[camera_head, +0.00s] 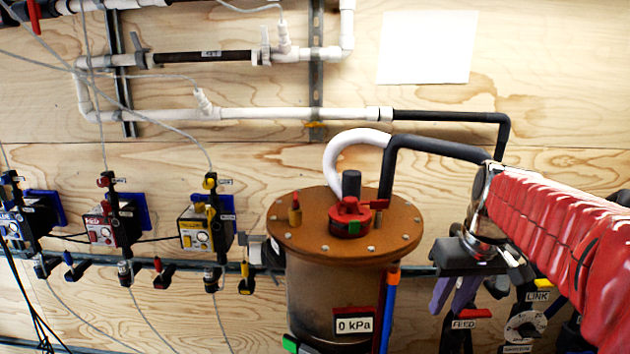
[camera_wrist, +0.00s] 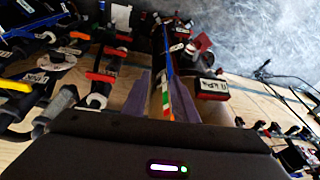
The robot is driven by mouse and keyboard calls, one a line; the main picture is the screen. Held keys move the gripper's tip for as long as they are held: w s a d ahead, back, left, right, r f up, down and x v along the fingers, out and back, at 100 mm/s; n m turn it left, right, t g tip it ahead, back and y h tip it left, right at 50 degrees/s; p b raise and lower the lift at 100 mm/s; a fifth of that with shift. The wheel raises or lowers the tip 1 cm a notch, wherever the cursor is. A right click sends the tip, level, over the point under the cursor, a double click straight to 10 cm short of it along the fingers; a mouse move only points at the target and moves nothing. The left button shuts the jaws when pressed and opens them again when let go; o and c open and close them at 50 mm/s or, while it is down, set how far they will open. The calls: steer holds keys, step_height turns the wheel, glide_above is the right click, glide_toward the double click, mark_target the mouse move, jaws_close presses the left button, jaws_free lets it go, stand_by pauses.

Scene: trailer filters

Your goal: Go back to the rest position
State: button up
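My gripper (camera_head: 453,298) is at the right in the head view, on my red-sleeved arm, to the right of the brown tank (camera_head: 350,240). Its purple fingers point down and stand apart. In the wrist view my gripper (camera_wrist: 160,85) also shows its two purple fingers with a gap between them. A blue and orange pipe shows in that gap and appears to lie beyond the fingers. I see nothing held. The rest position is not marked in either view.
Labelled valves (camera_head: 470,318) hang close below and right of my gripper. Pipes (camera_head: 250,113) run along the wooden wall. Yellow, red and blue boxes (camera_head: 195,232) are at the left.

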steer(key=s+a+f+t, duration=0.1)
steer(key=s+a+f, duration=0.2)
steer(key=s, duration=0.5)
steer(key=s+a+f+t, duration=0.2)
steer(key=s+a, duration=0.4)
steer(key=s, duration=0.3)
steer(key=shift+s+f+m+h, duration=0.25)
steer(key=shift+f+m+h, duration=0.15)
